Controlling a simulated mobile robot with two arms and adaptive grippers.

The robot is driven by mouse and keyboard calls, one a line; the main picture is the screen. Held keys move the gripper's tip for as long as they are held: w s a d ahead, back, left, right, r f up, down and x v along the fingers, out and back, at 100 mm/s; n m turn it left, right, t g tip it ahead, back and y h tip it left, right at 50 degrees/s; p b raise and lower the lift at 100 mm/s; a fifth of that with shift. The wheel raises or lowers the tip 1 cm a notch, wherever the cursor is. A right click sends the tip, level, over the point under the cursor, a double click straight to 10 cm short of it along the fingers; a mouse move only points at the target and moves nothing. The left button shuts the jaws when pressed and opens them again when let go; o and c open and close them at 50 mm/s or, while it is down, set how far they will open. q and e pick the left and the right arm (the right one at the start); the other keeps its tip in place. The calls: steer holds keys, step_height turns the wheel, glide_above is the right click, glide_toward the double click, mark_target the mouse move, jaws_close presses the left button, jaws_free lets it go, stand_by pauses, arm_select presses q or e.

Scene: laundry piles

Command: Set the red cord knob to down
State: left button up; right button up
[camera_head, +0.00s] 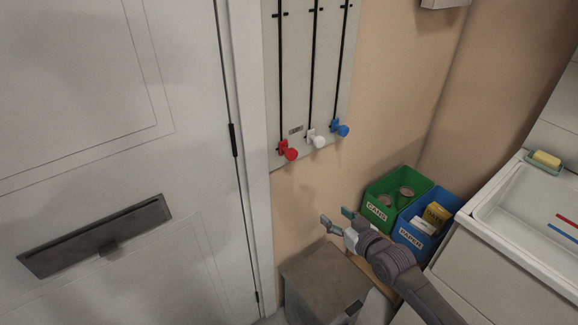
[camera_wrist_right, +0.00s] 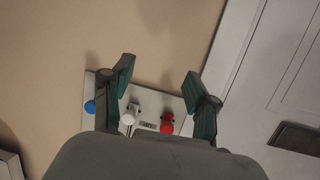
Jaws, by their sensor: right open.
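The red cord knob (camera_head: 289,152) sits at the bottom end of the left black track on the pale wall panel (camera_head: 297,90). The white knob (camera_head: 317,140) and the blue knob (camera_head: 341,129) sit low on the two tracks to its right. My right gripper (camera_head: 336,220) is open and empty, below and apart from the knobs. In the right wrist view the red knob (camera_wrist_right: 167,122) shows between the open fingers (camera_wrist_right: 160,85), nearer the right finger, with the white knob (camera_wrist_right: 130,114) to its left. My left gripper is not in view.
A grey-brown lidded bin (camera_head: 325,278) stands below the panel. A green cans bin (camera_head: 382,211) and a blue paper bin (camera_head: 411,238) are right of my gripper. A white sink (camera_head: 492,212) is at the right, a door (camera_head: 100,130) at the left.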

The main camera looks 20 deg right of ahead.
mark_target(294, 156)
steer(key=a+r+n+t+y+b, duration=0.1)
steer(key=a+r+n+t+y, duration=0.3)
steer(key=r, duration=1.1)
steer(key=w+a, duration=0.1)
steer(key=w, duration=0.3)
steer(key=w+a+m+g, duration=0.1)
steer(key=w+a, duration=0.1)
steer(key=w, duration=0.2)
steer(key=w+a+m+p, duration=0.1)
steer(key=w+a, duration=0.1)
steer(key=w, duration=0.2)
steer(key=shift+w+a+f+g+h, duration=0.1)
steer(key=shift+w+f+g+h, duration=0.15)
steer(key=shift+w+g+h, duration=0.05)
jaws_close()
